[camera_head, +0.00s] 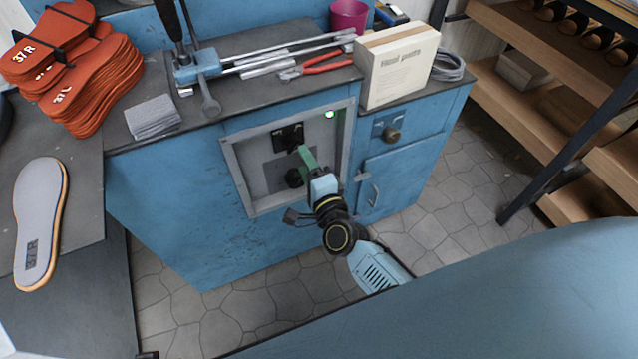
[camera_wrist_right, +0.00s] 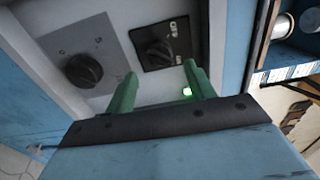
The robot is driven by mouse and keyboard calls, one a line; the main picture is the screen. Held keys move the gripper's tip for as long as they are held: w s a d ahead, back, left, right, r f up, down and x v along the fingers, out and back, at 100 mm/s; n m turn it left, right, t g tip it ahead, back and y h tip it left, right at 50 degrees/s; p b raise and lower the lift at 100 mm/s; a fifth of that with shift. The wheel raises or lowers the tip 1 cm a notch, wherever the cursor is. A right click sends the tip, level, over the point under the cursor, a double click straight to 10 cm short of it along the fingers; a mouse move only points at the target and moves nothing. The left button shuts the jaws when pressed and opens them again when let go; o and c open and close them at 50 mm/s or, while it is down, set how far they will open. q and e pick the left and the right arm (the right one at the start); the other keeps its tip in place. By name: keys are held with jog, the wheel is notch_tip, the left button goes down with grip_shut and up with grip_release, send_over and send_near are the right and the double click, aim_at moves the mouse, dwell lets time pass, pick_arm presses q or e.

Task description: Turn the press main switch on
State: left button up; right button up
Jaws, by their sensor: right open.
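The press control panel (camera_head: 240,166) is a grey framed plate on the front of the blue cabinet. A black switch with a small lettered plate (camera_head: 288,136) sits in its upper part; in the right wrist view its dark knob (camera_wrist_right: 158,52) shows between the green fingertips. A round black knob (camera_head: 294,178) on a grey plate is below it and shows left in the wrist view (camera_wrist_right: 83,70). A green lamp (camera_head: 330,114) glows at the panel's upper right. My right gripper (camera_head: 304,152) is open in front of the switch; contact cannot be told. My left gripper is not in view.
On the cabinet top are a cardboard box (camera_head: 400,70), red-handled pliers (camera_head: 325,65) and a metal rod fixture (camera_head: 200,68). Orange soles (camera_head: 95,85) are stacked at left, near a grey insole (camera_head: 40,215). A wooden shelf (camera_head: 540,60) stands at right. Tiled floor lies between.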

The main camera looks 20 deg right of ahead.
pick_arm(q)
jog(key=a+f, duration=0.1)
jog(key=s+a+f+p, duration=0.1)
jog(key=f, duration=0.1)
jog(key=shift+f, duration=0.1)
pick_arm(e)
jog(key=s, duration=0.8)
jog(key=shift+s+d, duration=0.15)
jog(key=shift+s, duration=0.05)
pick_arm(q)
jog(key=shift+s, duration=0.1)
